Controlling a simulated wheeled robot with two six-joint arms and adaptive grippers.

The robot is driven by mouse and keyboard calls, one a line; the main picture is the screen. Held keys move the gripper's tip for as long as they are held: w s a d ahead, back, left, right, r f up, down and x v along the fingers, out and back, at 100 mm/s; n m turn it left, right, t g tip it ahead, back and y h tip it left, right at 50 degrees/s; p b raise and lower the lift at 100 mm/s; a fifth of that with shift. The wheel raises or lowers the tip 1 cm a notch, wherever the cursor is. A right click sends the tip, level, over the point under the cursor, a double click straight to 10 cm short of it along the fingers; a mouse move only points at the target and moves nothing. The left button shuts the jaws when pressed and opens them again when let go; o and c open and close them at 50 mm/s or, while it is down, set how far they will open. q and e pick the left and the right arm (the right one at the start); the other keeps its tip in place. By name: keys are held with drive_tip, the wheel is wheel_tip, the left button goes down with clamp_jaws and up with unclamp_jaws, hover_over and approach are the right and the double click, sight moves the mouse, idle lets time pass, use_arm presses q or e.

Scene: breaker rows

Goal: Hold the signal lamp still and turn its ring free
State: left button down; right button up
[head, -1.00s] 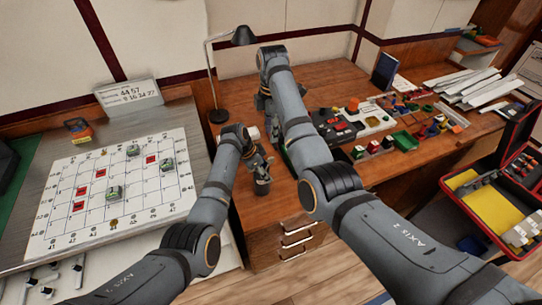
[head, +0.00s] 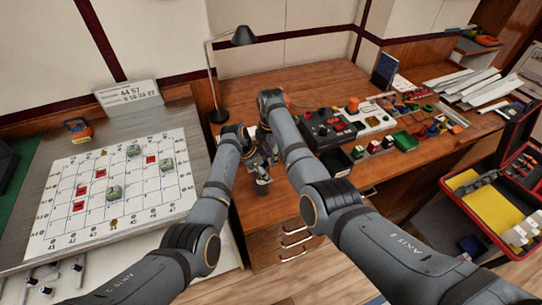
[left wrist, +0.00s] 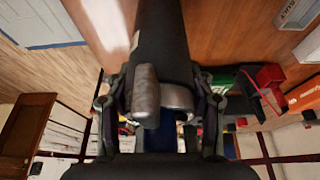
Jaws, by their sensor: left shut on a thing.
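In the head view my left gripper (head: 261,178) is low over the near left part of the wooden desk. It is shut on a dark, roughly cylindrical thing (head: 262,188), which I take to be the signal lamp. In the left wrist view my left gripper's rounded metal fingertips (left wrist: 162,98) sit against a dark body (left wrist: 163,40). My right gripper (head: 270,152) points down close behind the left one. Its fingers are small and partly hidden by the arms, so their opening is unclear. I cannot make out the lamp's ring.
A dark control box (head: 326,128) and several small coloured parts stand right of the grippers. A black desk lamp (head: 243,36) stands behind. A gridded white board (head: 60,215) lies left, and an open red case (head: 497,195) is at the right.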

drive_tip(key=shift+f, duration=0.3)
clamp_jaws()
